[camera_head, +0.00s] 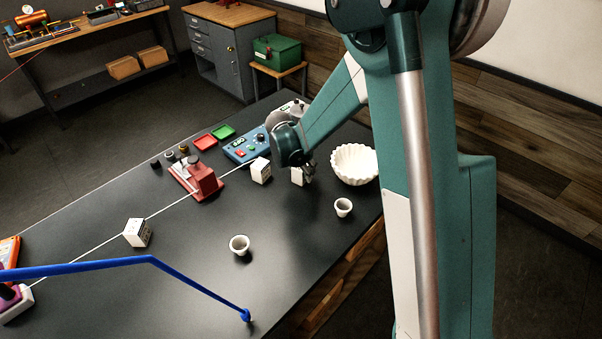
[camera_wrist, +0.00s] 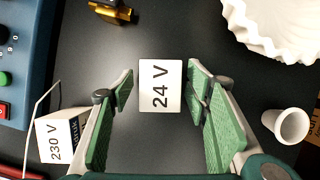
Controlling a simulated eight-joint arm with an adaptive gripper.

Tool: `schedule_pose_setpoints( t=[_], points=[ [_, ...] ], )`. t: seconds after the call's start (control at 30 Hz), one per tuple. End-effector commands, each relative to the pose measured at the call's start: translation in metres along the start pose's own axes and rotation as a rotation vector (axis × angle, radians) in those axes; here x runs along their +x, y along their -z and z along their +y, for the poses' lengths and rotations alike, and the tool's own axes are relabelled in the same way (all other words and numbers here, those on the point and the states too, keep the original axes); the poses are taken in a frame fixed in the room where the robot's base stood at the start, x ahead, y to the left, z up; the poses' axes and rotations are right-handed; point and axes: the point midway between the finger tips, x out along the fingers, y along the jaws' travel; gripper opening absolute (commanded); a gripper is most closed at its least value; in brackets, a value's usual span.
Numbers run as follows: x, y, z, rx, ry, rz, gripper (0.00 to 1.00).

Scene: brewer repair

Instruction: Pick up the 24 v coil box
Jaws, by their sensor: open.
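The 24 V coil box (camera_wrist: 161,86) is a small white box with black "24 V" lettering on its top. In the wrist view it sits between the fingers of my open gripper (camera_wrist: 160,88), with dark surface visible on both sides of it. In the head view the box (camera_head: 297,176) is partly hidden by my gripper (camera_head: 306,172), which is over it near the table's right side. A second white box marked "230 V" (camera_wrist: 56,139) stands to the left, outside my left finger; it also shows in the head view (camera_head: 261,170).
A white fluted bowl (camera_head: 354,164) stands right of my gripper. A blue control panel (camera_head: 246,146) and a red device (camera_head: 196,181) lie to the left. Another white box (camera_head: 137,232) sits by a white line. The table's front middle has free room.

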Motion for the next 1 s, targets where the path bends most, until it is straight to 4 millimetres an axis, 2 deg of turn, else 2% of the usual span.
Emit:
schedule_pose_setpoints(
  t=[0.6,0.87,1.0],
  points=[
    [0.0023,-0.0001,-0.0002,0.000,0.000,0.000,0.48],
    [0.0023,-0.0001,-0.0002,0.000,0.000,0.000,0.15],
    [0.0022,-0.0002,-0.0002,0.000,0.000,0.000,0.15]
  ],
)
